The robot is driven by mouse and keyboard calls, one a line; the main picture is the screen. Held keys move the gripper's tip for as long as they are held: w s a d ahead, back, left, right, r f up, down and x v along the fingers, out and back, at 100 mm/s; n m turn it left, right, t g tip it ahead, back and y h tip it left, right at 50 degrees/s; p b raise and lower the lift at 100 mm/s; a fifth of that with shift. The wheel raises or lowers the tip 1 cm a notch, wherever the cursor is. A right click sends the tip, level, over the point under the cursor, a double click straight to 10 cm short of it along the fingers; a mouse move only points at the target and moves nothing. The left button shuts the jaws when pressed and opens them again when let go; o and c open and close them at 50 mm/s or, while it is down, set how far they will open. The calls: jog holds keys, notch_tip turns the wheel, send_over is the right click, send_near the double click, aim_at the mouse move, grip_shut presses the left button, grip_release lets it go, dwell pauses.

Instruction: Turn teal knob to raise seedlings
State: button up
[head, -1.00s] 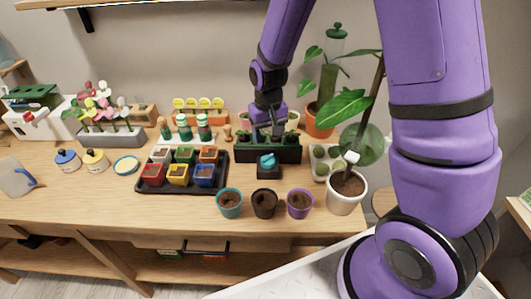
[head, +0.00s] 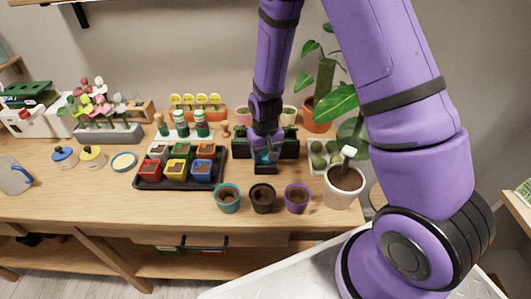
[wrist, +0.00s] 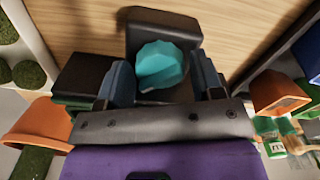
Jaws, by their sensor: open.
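The teal knob (wrist: 158,65) sits on a small black base (wrist: 150,25) on the table. In the wrist view it lies between the two fingers of my gripper (wrist: 165,80), which are open with a finger on each side; a small gap shows at the right finger, and I cannot tell whether the left one touches. In the head view my gripper (head: 265,155) is over the black base, and the knob (head: 263,157) is partly hidden by it. The dark planter box with seedlings (head: 285,149) stands just behind the knob, partly covered by my arm.
A black tray of coloured pots (head: 139,184) is to the left. Teal (head: 228,199), black (head: 262,198) and purple (head: 297,198) pots stand in front. A white-potted plant (head: 342,190) and a tray of round green plants (head: 320,160) are at the right.

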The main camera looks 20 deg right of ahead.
jog(key=c, duration=0.6)
jog(key=shift+c, duration=0.3)
jog(key=shift+m, duration=0.5)
jog(key=m, duration=0.3)
jog(key=shift+m, duration=2.4)
